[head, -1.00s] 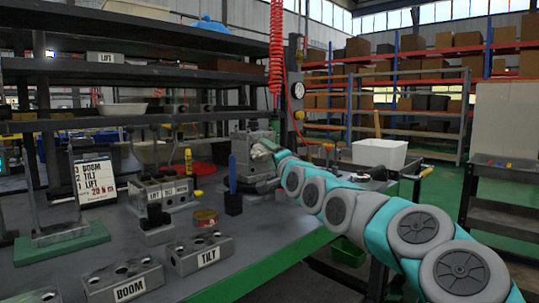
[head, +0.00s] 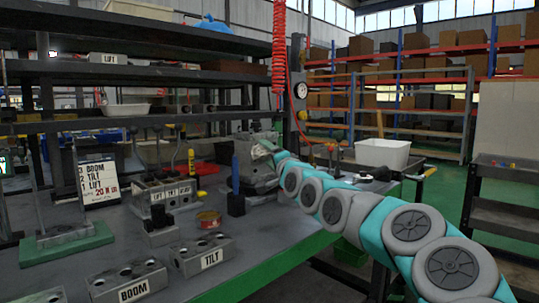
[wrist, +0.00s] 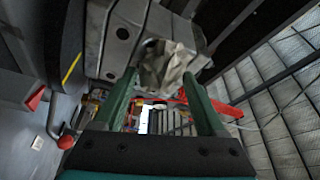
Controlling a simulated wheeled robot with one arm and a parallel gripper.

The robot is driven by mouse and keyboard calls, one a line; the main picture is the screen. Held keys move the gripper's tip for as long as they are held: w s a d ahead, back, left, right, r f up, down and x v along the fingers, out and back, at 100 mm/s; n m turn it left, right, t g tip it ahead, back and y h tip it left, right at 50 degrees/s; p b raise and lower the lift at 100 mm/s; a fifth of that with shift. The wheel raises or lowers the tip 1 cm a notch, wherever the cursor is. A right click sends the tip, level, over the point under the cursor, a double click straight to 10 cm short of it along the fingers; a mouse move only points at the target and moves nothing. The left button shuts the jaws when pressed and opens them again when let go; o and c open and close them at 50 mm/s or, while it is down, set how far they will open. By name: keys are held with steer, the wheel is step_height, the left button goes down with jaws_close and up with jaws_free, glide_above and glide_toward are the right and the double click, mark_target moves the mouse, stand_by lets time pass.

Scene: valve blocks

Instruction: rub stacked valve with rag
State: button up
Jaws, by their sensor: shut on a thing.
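My gripper (wrist: 172,92) has two green fingers and is shut on a pale, crumpled rag (wrist: 170,64) at their tips. The rag is against or just in front of a grey metal block (wrist: 116,36) with round holes; contact is unclear. In the head view my gripper is partly hidden by my arm, beside grey blocky metalwork (head: 250,165) at the bench's back right; which part of it is the stacked valve is unclear. A block labelled LIFT TILT BOOM (head: 168,194) stands to the left. Separate blocks labelled BOOM (head: 132,290) and TILT (head: 211,258) lie in front.
A blue tool in a black holder (head: 236,204) and a small round tin (head: 209,219) stand near my gripper's left. A sign (head: 98,182), a green-based stand (head: 66,243) and dark shelves (head: 150,72) are left. A white bin (head: 382,153) is right. Bench front right is clear.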

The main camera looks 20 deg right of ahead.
steer(key=shift+w, duration=0.2)
steer(key=shift+r, duration=0.1)
steer(key=shift+d+r+p, duration=0.15)
steer(key=shift+r+p, duration=0.05)
steer(key=shift+p, duration=0.35)
steer(key=shift+w+d+p, duration=0.25)
steer(key=shift+d+p, duration=0.4)
steer(key=shift+p, duration=0.45)
steer(key=shift+w+d+f+b, duration=0.1)
steer(key=shift+b, duration=0.25)
steer(key=shift+r+b, duration=0.2)
steer(key=shift+b, duration=0.15)
steer(key=shift+w+d+f+b, duration=0.15)
steer(key=shift+d+f+b, duration=0.05)
steer(key=shift+d+b, duration=0.4)
steer(key=shift+w+d+f+b, duration=0.2)
steer(key=shift+d+b, duration=0.15)
steer(key=shift+b, duration=0.3)
